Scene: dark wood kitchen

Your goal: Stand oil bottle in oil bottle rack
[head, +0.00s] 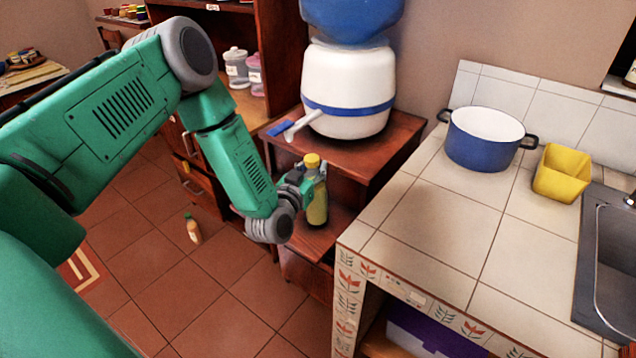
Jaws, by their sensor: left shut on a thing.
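A yellow-green oil bottle (317,205) with a yellow cap is upright at the end of my left arm. My left gripper (304,188) is shut on its upper part from the left side. The bottle is in front of the lower shelf of a small dark wooden stand (385,150). I cannot tell whether its base touches that shelf. No separate bottle rack can be made out, and I cannot tell whether this stand is the rack. My right gripper is out of view.
A white and blue water dispenser (348,90) tops the stand. The tiled counter (440,215) on the right holds a blue pot (484,140), a yellow container (562,175) and a sink (610,265).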

